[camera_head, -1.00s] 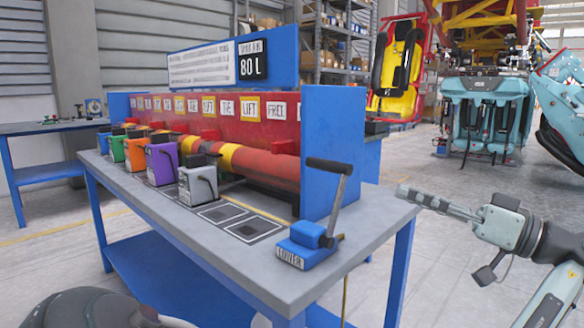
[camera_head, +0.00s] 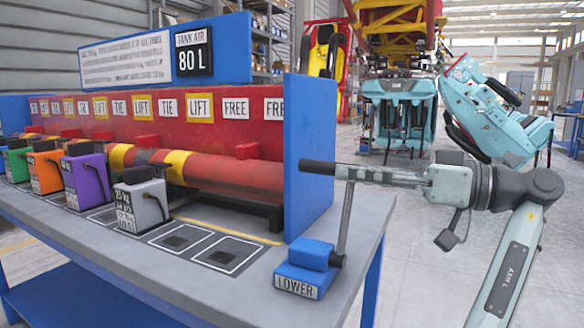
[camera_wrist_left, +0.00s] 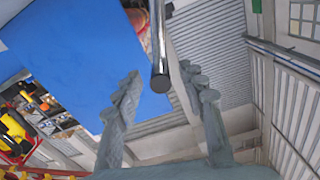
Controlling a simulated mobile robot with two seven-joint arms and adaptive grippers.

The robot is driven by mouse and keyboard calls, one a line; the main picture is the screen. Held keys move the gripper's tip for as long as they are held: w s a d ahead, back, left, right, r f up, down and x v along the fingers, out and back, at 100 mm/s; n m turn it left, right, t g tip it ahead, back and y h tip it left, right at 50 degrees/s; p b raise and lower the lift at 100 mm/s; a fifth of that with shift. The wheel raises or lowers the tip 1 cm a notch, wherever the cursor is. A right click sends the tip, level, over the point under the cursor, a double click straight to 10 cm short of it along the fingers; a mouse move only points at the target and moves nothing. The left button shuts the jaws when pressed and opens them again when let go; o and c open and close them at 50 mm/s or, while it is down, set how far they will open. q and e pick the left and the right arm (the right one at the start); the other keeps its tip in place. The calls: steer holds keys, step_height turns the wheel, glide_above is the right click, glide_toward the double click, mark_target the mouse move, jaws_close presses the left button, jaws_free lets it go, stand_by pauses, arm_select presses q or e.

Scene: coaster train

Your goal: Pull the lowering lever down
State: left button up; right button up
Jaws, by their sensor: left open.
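The lowering lever has a blue base labelled LOWER (camera_head: 308,268), a grey upright shaft (camera_head: 345,220) and a black crossbar grip (camera_head: 317,168) at its top. The lever stands up, leaning slightly. My left gripper (camera_head: 342,174) comes in from the right at the height of the grip, its fingertips at the grip's right end. In the left wrist view my two fingers (camera_wrist_left: 160,78) are apart, with the round end of a dark bar, the lever's grip (camera_wrist_left: 159,81), between them. I cannot tell whether they touch it. My right gripper is not in view.
The lever base is on the grey bench top (camera_head: 250,292), near its right end. A blue upright panel (camera_head: 308,150) stands just behind the lever. Grey, purple and other coloured boxes (camera_head: 144,205) line the bench front, before a red pipe (camera_head: 240,175). Open floor lies to the right.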

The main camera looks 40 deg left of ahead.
mark_target(295, 166)
arm_select(q)
steer(key=shift+s+a, duration=0.1)
steer(key=shift+a, duration=0.4)
steer(key=x, duration=0.7)
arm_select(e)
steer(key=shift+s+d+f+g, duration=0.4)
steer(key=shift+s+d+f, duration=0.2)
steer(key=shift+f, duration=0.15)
arm_select(q)
steer(key=shift+c, duration=0.2)
jaws_close()
